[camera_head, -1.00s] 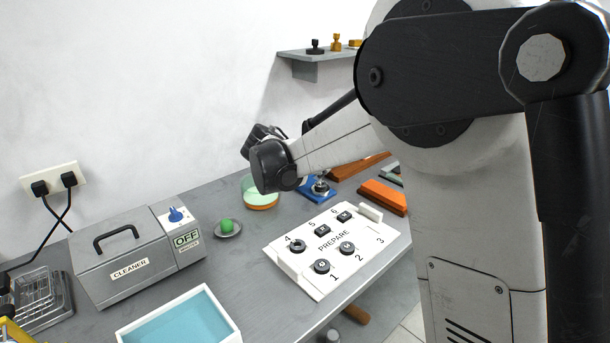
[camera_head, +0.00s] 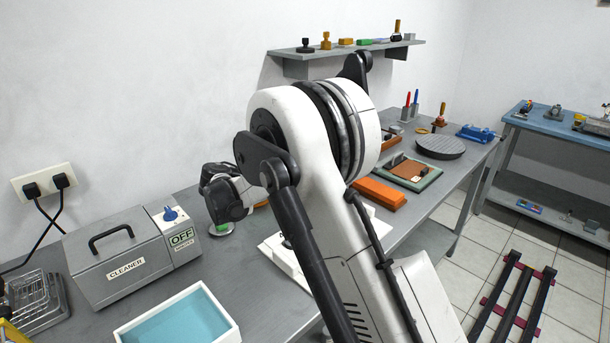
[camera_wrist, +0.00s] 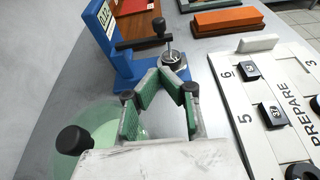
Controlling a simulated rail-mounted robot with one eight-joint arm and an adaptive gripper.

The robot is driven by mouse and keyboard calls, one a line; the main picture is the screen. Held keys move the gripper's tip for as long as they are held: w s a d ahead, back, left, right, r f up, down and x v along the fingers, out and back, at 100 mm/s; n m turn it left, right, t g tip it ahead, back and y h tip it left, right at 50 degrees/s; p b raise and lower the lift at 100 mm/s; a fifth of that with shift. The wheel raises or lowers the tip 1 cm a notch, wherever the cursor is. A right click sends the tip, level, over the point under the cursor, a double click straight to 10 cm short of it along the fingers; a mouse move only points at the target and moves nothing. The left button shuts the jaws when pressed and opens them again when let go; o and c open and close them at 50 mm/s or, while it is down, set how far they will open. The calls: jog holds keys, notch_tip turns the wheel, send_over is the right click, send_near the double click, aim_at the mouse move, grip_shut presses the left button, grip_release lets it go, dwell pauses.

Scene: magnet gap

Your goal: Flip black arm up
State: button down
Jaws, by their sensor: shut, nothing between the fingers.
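In the wrist view, a blue stand (camera_wrist: 104,30) with a small white label stands beyond my fingertips. A black arm (camera_wrist: 140,44) with a black knob lies across it, roughly level, reaching over a round silver cup (camera_wrist: 174,62) on the blue base. My gripper (camera_wrist: 160,76) has green-padded fingers and is shut with nothing between them. Its tips are just on the near side of the blue base; whether they touch it I cannot tell. In the head view, my own arm hides the blue stand and my fingertips.
A white PREPARE panel (camera_wrist: 245,97) lies to the right in the wrist view. An orange block (camera_wrist: 227,20) lies beyond. A pale green round dish (camera_wrist: 95,115) is at the left, partly behind my gripper. The CLEANER box (camera_head: 130,262) and blue-filled tray (camera_head: 232,330) are left in the head view.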

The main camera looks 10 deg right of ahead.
jog(key=shift+d, duration=0.1)
jog(key=x, duration=0.9)
jog(key=shift+w+d+f, duration=0.2)
jog(key=shift+d+f, duration=0.05)
